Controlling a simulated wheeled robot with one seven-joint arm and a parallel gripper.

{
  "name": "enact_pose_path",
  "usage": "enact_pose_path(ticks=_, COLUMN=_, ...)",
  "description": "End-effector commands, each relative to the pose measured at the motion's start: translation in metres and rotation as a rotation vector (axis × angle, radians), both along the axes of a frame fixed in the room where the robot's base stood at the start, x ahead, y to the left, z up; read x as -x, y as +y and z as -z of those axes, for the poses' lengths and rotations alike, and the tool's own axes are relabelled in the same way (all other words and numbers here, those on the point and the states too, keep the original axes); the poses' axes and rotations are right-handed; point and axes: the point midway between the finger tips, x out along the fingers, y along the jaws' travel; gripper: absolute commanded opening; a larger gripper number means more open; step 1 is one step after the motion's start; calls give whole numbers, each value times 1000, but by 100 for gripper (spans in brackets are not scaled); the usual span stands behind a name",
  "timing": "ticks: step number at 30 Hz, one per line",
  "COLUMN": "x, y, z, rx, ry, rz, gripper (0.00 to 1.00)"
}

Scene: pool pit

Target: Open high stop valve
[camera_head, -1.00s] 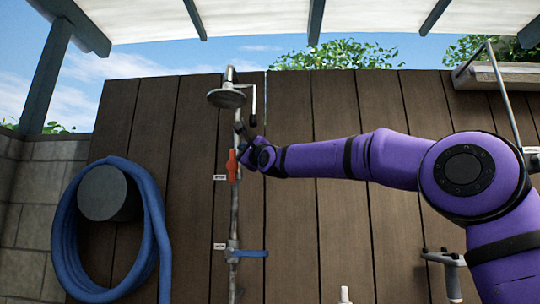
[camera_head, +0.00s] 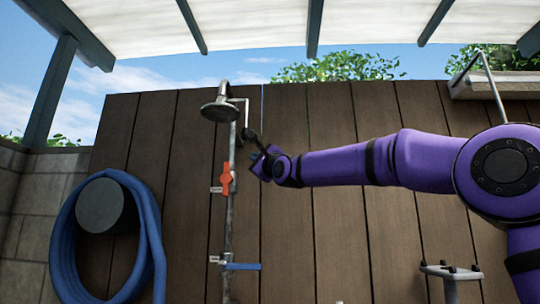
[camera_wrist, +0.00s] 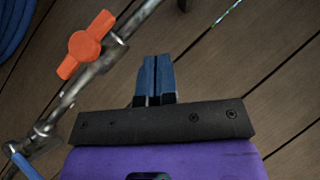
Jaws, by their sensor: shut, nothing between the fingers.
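The upper stop valve has an orange handle (camera_head: 226,179) on the vertical shower pipe (camera_head: 228,225). The handle lies roughly along the pipe. It also shows at the upper left of the wrist view (camera_wrist: 85,45). A lower valve on the same pipe has a blue lever (camera_head: 244,266) pointing sideways to the right. My gripper (camera_head: 254,138) is right of the pipe and a little above the orange handle, not touching it. Its blue fingers (camera_wrist: 155,79) are closed together and empty in the wrist view. The small tags beside the valves are not readable.
A shower head (camera_head: 220,111) tops the pipe, with a pull rod (camera_head: 247,108) hanging close to my fingertips. A blue hose (camera_head: 63,247) hangs at the left. The plank wall (camera_head: 284,235) stands behind.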

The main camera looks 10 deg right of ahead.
Motion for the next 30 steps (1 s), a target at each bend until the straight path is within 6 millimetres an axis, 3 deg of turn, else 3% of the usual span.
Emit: enact_pose_path(ticks=30, x=51, y=-27, z=-1, rx=3, ry=-4, rz=3, gripper=0)
